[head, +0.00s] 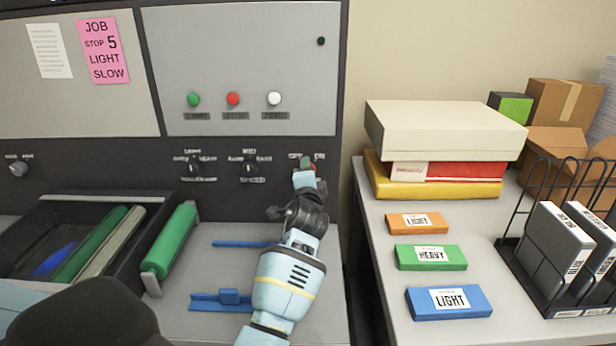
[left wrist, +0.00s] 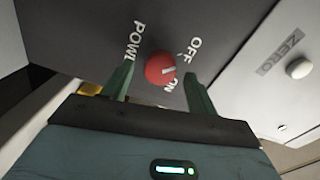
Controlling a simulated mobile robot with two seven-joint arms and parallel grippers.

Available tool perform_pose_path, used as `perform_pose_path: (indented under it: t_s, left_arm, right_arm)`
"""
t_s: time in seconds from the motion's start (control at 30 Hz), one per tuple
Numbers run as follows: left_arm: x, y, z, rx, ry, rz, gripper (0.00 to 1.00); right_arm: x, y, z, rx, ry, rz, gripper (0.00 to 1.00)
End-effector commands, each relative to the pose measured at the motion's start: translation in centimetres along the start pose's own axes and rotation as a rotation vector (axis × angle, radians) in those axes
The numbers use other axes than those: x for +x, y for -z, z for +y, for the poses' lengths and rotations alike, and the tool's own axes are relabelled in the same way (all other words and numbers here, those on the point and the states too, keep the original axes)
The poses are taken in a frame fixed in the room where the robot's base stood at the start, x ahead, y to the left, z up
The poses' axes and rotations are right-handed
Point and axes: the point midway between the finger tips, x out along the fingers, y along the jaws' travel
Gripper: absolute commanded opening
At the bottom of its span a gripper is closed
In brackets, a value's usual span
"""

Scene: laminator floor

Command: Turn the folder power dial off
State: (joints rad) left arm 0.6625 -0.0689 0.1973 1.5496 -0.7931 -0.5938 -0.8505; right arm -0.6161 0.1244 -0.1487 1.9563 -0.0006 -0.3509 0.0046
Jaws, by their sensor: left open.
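The folder power dial (left wrist: 160,68) is a red round knob with a white line on its face, on the dark panel in the left wrist view. POWER, OFF and ON are printed around it; I cannot tell which mark the line points at. In the head view the dial (head: 312,167) is mostly hidden by my gripper. My left gripper (left wrist: 159,73) is open, with one green finger on each side of the dial. I cannot tell whether the fingers touch it. In the head view my left gripper (head: 307,168) is at the panel's right end. My right gripper is not in view.
Two black dials, one of them the middle dial (head: 250,167), sit left on the same panel. Green, red and white buttons (head: 274,98) are above. A green roller (head: 171,240) stands on the machine bed. The right table holds boxes (head: 440,140) and a wire rack (head: 533,250).

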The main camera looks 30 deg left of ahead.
Motion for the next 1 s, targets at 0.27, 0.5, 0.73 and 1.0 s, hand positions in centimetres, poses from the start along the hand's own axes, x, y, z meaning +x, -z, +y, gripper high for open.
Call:
perform_pose_path:
  t_s: [0.27, 0.5, 0.73, 1.0]
  left_arm:
    - [-3.6, 0.1, 0.0, -0.002, 0.001, 0.002, 0.59]
    - [-6.6, 0.1, 0.0, -0.001, 0.0, 0.002, 0.59]
    - [-7.6, 0.1, 0.0, -0.002, -0.001, 0.001, 0.59]
    - [-7.6, 0.1, 0.0, -0.001, 0.0, 0.001, 0.59]
  right_arm:
    - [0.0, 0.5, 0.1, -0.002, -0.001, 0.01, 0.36]
    - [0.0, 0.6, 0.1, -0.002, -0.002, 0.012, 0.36]
    - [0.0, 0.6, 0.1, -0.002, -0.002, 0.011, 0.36]
    - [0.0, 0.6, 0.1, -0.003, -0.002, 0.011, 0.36]
